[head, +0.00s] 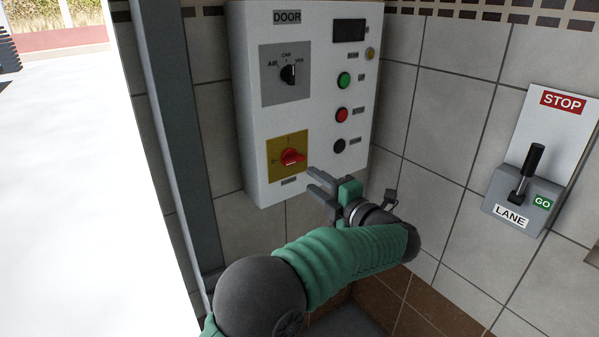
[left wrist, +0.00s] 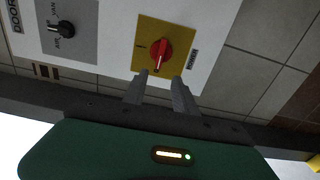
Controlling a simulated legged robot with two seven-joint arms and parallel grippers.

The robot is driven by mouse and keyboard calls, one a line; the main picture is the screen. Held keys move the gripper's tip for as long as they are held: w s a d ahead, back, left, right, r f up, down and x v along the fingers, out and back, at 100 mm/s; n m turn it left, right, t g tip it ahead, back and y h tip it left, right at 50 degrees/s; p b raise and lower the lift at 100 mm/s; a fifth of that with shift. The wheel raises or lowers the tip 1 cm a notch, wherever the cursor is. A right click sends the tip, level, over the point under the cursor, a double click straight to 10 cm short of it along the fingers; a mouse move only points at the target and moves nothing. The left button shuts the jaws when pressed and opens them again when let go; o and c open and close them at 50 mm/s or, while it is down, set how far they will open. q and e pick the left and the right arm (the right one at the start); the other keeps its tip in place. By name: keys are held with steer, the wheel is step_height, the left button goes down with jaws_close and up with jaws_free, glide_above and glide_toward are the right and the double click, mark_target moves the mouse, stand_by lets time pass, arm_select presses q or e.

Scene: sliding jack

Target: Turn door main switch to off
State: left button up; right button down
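The main switch is a red rotary knob (head: 292,157) on a yellow square plate (head: 275,146), low left on the white DOOR panel (head: 320,70). In the left wrist view the knob (left wrist: 160,48) shows a pale line pointing down the picture. The small plate marks are hard to read. My left gripper (head: 311,179) is just below and right of the knob in the head view. Its two fingers (left wrist: 161,77) are apart and empty, their tips close to the plate's lower edge in the wrist view. Contact with the knob is not visible. My right gripper is out of view.
The panel also carries a black selector (head: 288,74), a green button (head: 344,80), a red button (head: 342,115) and a black button (head: 339,146). A LANE lever box (head: 525,190) is on the right wall. A grey post (head: 175,130) stands left of the panel.

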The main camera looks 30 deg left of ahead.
arm_select(q)
steer(key=v, duration=0.7)
steer(key=shift+w, duration=0.15)
